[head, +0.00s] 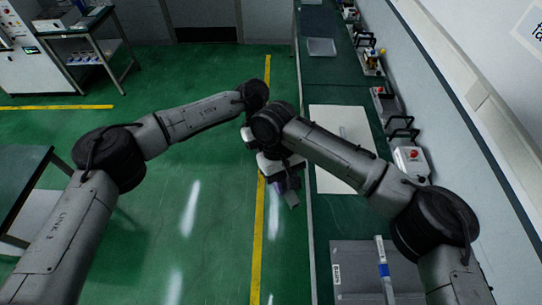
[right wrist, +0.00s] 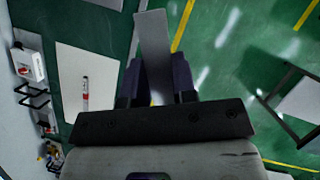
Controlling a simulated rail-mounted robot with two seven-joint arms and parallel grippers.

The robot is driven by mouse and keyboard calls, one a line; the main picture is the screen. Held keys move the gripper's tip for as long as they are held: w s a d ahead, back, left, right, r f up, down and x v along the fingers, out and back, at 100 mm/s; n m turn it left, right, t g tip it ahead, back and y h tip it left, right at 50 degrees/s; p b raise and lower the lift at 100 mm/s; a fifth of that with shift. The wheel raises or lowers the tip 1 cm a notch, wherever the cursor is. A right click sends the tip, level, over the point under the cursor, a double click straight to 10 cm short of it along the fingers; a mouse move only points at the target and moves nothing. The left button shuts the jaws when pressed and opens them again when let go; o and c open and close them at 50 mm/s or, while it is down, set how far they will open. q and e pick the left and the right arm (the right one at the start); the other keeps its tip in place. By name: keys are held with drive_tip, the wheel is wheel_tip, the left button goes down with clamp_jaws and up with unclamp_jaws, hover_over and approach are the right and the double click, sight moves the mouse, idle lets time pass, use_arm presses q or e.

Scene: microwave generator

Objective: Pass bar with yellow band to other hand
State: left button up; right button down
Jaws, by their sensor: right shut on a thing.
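My right gripper (head: 285,185) hangs over the edge between the green floor and the workbench, its dark purple fingers pointing down. It is shut on a plain grey bar (right wrist: 152,40), which sticks out past the fingertips in the right wrist view; the bar's lower end also shows in the head view (head: 293,201). No yellow band can be seen on the part that shows. My left arm reaches in close beside the right wrist. The left gripper's fingers are hidden behind the right wrist, so its jaws cannot be made out.
The green workbench (head: 320,75) runs along the right. It bears a white sheet (head: 328,175) with a red-marked bar (right wrist: 85,93) on it, and a grey tray (head: 355,255) with a blue-banded bar (head: 383,268). Boxes with red buttons (head: 411,158) line the wall.

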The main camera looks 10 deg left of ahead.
drive_tip(key=c, duration=0.8)
unclamp_jaws()
drive_tip(key=shift+s+a, duration=0.1)
drive_tip(key=shift+a, duration=0.05)
drive_tip(key=shift+c, duration=0.2)
wheel_tip(320, 180, up, 9)
drive_tip(key=shift+f, duration=0.15)
drive_tip(key=shift+s+r, duration=0.1)
drive_tip(key=shift+r, duration=0.25)
drive_tip(key=s+a+f+n+t+y, duration=0.1)
drive_tip(key=s+f+y, duration=0.4)
drive_tip(key=f, duration=0.4)
drive_tip(key=s+a+f+n+y, duration=0.1)
drive_tip(key=s+a+f+y, duration=0.15)
drive_tip(key=s+f, duration=0.6)
drive_tip(key=s+d+f+m+t+h, duration=0.1)
drive_tip(key=s+d+f+m+t, duration=0.1)
drive_tip(key=d, duration=0.8)
drive_tip(key=s+d+f+m+t+h, duration=0.2)
drive_tip(key=s+d+f, duration=0.3)
drive_tip(key=d, duration=0.5)
drive_tip(key=s+d+f+m+t+h, duration=0.1)
drive_tip(key=s+d+f+m+t, duration=0.1)
drive_tip(key=s+d+f+m, duration=0.2)
drive_tip(key=s+d, duration=0.3)
drive_tip(key=d, duration=0.3)
drive_tip(key=shift+d, duration=0.3)
